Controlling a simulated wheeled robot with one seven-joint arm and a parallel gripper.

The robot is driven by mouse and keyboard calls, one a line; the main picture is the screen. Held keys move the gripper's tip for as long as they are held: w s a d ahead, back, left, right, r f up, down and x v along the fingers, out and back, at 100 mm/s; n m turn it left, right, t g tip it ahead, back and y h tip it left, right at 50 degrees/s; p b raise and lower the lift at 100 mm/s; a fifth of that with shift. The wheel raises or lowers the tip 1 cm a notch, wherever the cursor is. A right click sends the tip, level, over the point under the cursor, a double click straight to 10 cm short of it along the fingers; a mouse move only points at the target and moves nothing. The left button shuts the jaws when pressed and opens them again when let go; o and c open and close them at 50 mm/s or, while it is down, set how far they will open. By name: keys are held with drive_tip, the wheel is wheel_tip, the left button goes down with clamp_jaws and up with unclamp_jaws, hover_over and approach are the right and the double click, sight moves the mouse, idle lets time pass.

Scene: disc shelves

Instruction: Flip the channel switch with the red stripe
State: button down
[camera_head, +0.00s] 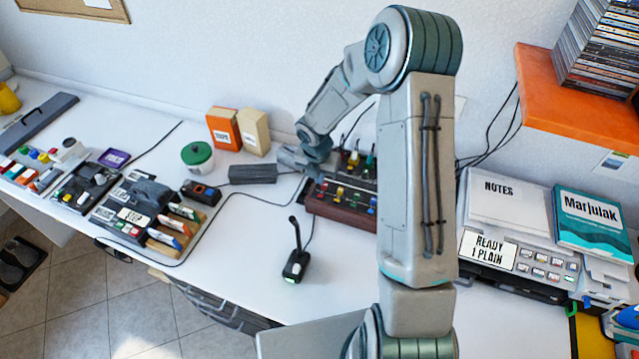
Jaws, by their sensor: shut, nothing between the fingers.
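A dark mixer-like console (347,213) with a reddish-brown front stands on the white desk, partly hidden behind my arm. Rows of small switches or knobs with coloured caps, several yellow, others red, green and pale, sit on its top. They are too small to tell which one carries a red stripe. My gripper (312,174) is at the console's upper left edge, pointing down, shut and empty. Its fingertips are small and dark here, and I cannot tell whether they touch a switch.
A dark grey block (253,174) lies left of my gripper. A desk microphone (296,262) stands in front of the console. Orange (223,129) and tan boxes stand behind. An orange shelf (580,110) juts out at right above papers.

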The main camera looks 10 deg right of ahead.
wheel_tip(320, 180, up, 7)
drive_tip(key=shift+s+a, duration=0.3)
drive_tip(key=shift+s, duration=0.1)
drive_tip(key=s+d+r+m+t+h, duration=0.1)
drive_tip(key=s+d+r+m, duration=0.2)
drive_tip(key=s+r+m, duration=1.05)
drive_tip(key=s+r+m+y, duration=0.1)
drive_tip(key=s+r+m, duration=0.1)
drive_tip(key=s+m, duration=0.4)
drive_tip(key=s+a+r+m+t+b, duration=0.1)
drive_tip(key=s+r+m, duration=0.1)
drive_tip(key=s+m, duration=0.4)
drive_tip(key=m, duration=0.3)
drive_tip(key=shift+r+m+y, duration=0.35)
drive_tip(key=shift+r+y, duration=0.05)
drive_tip(key=shift+a, duration=0.15)
